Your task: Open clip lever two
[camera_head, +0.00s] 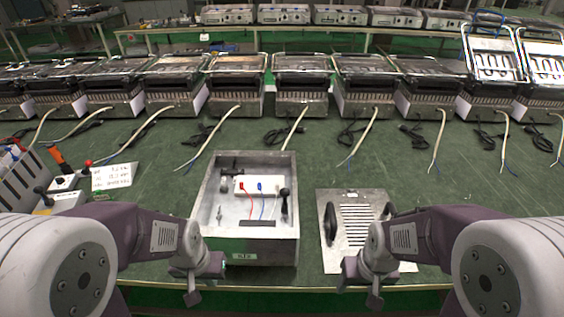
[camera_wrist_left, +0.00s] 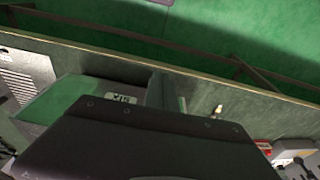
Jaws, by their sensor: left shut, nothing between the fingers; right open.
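A white clip block (camera_head: 270,190) sits inside an open metal box (camera_head: 208,215) in the middle of the table. It has a red lever (camera_head: 241,186) and a blue lever (camera_head: 260,187), with a red and a blue wire below them; which lever is number two I cannot tell. My left gripper (camera_head: 193,298) is shut and empty, in front of the box's near left corner and apart from the block. My right gripper (camera_head: 374,300) is open and empty, in front of the slotted plate.
A slotted metal plate (camera_head: 357,222) with a dark handle lies right of the box. A rack, small tools and a paper label (camera_head: 111,176) are at the left. Grill units with loose cables line the back. Table between box and cables is mostly free.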

